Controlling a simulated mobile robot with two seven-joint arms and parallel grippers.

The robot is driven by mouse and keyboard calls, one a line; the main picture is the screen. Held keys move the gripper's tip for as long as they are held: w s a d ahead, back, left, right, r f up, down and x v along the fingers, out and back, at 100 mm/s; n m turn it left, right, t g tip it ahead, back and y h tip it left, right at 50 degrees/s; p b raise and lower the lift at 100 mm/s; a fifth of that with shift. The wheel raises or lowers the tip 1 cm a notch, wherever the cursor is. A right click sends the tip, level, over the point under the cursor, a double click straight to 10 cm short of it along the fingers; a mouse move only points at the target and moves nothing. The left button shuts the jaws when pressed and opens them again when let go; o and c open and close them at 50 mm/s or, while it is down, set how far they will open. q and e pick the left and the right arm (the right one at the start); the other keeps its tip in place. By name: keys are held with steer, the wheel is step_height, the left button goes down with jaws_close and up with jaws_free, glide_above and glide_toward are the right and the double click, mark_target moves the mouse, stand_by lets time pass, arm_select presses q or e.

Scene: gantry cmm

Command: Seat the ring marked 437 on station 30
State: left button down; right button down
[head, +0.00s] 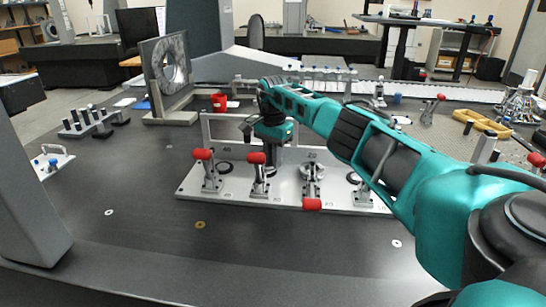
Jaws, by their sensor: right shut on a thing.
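A silver fixture plate (330,203) lies on the dark table with several stations in a row, each with a red-handled toggle clamp. My right gripper (273,163) is over the plate, behind the second and third clamps, pointing down. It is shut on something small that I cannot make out. No ring marked 437 can be read. My left gripper is out of view.
A rack of posts (88,122) is at left. The front table is mostly clear.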

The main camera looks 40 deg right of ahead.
steer(key=shift+f+b, duration=0.4)
steer(key=shift+f, duration=0.25)
steer(key=c, duration=0.9)
jaws_free()
steer(key=shift+c, duration=0.2)
step_height(320, 180, up, 13)
steer(key=p, duration=0.3)
